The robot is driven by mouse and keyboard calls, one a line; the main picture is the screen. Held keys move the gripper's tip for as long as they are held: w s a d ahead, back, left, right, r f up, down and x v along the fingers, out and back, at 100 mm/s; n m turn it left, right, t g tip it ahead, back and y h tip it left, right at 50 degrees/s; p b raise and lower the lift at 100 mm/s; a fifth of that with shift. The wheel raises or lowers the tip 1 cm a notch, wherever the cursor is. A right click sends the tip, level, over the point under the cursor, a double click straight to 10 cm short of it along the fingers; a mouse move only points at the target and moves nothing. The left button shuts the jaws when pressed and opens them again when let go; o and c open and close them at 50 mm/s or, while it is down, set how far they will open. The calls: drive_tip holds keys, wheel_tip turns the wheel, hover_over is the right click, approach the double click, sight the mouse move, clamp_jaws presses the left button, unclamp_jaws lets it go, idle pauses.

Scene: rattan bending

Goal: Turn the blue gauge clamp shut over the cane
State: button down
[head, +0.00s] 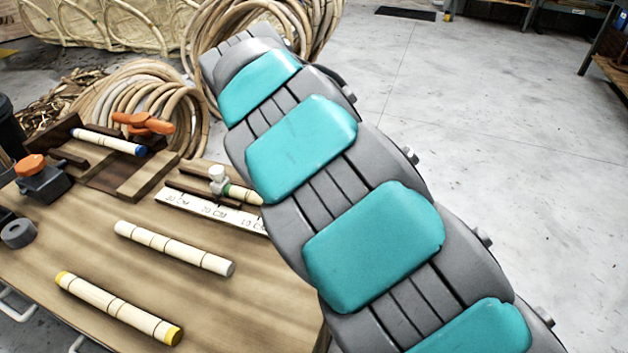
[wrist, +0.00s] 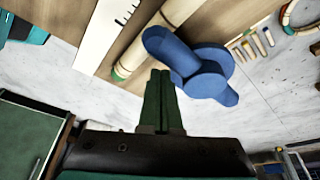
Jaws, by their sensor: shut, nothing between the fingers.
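The blue gauge clamp (wrist: 205,68) is in the wrist view, just right of my fingertips. Its rounded upper-left end meets the edge of a pale cane (wrist: 177,14) in the picture; I cannot tell whether it lies over it. This cane has a green band near its end. It also shows in the head view (head: 243,193), partly hidden by my arm, which also hides the blue clamp there. My gripper (wrist: 160,73) is shut and empty, its dark green fingers beside the clamp's left side. I cannot tell whether they touch it.
A white ruler (head: 200,209) lies along the fixture. Loose canes with white (head: 174,248) and yellow (head: 118,308) ends lie on the table (head: 235,300). An orange clamp (head: 143,123) stands by a blue-ended cane (head: 108,141). Cane coils (head: 150,95) stand behind.

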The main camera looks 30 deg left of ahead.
drive_tip(key=shift+s+a, duration=0.25)
drive_tip(key=shift+a, duration=0.1)
idle(0.5)
drive_tip(key=shift+w+d+r, duration=0.15)
drive_tip(key=shift+w+d, duration=0.05)
drive_tip(key=shift+d, duration=0.5)
drive_tip(key=shift+w+d+r, duration=0.15)
drive_tip(key=shift+d+r, duration=0.05)
drive_tip(key=shift+d, duration=0.45)
drive_tip(key=shift+w+d+r, duration=0.15)
drive_tip(key=shift+w+d, duration=0.05)
drive_tip(key=shift+d, duration=0.5)
drive_tip(key=shift+a+r, duration=0.25)
drive_tip(key=shift+r, duration=0.15)
drive_tip(key=a+r+p, duration=0.1)
drive_tip(key=a+r, duration=0.2)
drive_tip(key=r, duration=0.5)
drive_tip(key=shift+s+r+p, duration=0.15)
drive_tip(key=shift+s+p, duration=0.2)
drive_tip(key=shift+d+r, duration=0.1)
